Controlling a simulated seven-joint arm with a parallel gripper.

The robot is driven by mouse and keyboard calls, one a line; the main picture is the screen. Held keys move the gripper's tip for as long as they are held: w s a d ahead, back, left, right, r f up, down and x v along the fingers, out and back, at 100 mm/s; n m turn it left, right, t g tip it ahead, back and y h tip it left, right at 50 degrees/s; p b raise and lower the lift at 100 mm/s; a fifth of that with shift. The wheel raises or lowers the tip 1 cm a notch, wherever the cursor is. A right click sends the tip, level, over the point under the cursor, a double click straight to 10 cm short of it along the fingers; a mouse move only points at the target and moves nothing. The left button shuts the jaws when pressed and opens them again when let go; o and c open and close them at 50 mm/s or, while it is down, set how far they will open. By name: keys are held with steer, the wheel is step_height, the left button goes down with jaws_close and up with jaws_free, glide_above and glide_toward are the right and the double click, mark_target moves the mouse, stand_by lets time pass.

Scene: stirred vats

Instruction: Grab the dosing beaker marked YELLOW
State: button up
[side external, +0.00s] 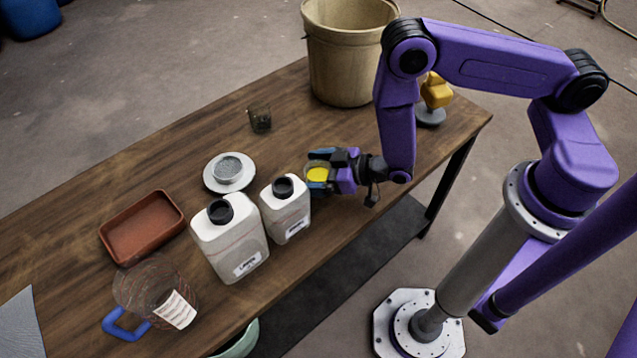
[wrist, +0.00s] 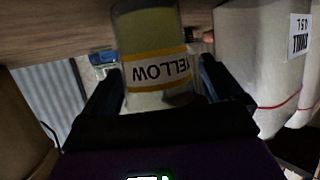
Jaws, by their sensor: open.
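The dosing beaker marked YELLOW (wrist: 158,70) stands between my gripper's fingers in the wrist view. In the side external view only a yellow patch of the beaker (side external: 318,175) shows, and the gripper hides much of the rest. My gripper (side external: 322,168) is low over the table, just right of the smaller white jug. In the wrist view my open gripper (wrist: 160,85) has one finger on each side of the beaker. Whether either finger touches it is not clear.
The smaller white jug (side external: 287,210) stands close left of my gripper, the larger jug (side external: 232,240) beyond it. A tan bucket (side external: 345,60) and a dark glass (side external: 260,118) stand behind. A saucer (side external: 213,183), red tray (side external: 142,227) and blue-handled pitcher (side external: 150,285) are farther left.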

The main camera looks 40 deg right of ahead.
steer(key=shift+w+a+f, duration=0.1)
steer(key=shift+w, duration=0.1)
steer(key=shift+c, duration=0.3)
steer(key=c, duration=1)
steer(key=shift+c, duration=0.7)
steer(key=shift+r, duration=0.2)
